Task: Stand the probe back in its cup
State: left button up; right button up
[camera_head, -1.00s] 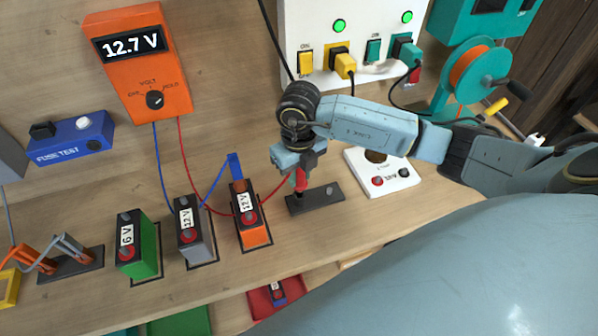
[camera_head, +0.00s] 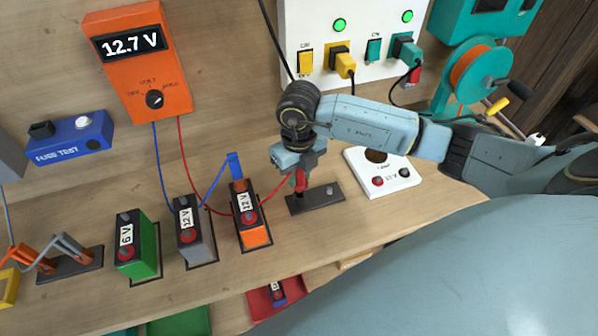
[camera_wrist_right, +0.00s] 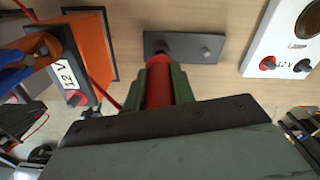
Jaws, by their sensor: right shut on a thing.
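My right gripper (camera_head: 300,176) is shut on the red probe (camera_head: 300,182) and holds it roughly upright over the dark cup base (camera_head: 318,199). The red probe also shows between the green fingertips in the right wrist view (camera_wrist_right: 158,88). Its lower end is at the left part of the base, at the black cup (camera_head: 299,196); I cannot tell how deep it sits. A red wire (camera_head: 271,201) runs from the probe toward the meter (camera_head: 140,62), which reads 12.7 V. The blue probe (camera_head: 236,167) stands at the orange 12 V battery (camera_head: 251,222). My left gripper is not in view.
A grey 12 V battery (camera_head: 195,235) and a green 6 V battery (camera_head: 138,250) stand to the left. A white 12 V socket panel (camera_head: 383,173) lies right of the base. The front bench strip below the base is clear.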

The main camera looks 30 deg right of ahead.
aim_at(299, 184)
jog(key=shift+f+b, duration=1.7)
jog(key=shift+f, duration=0.45)
jog(key=o, duration=1.1)
jog(key=shift+r, duration=0.15)
notch_tip(299, 184, up, 13)
jog(key=shift+r, duration=0.15)
jog(key=shift+s, duration=0.1)
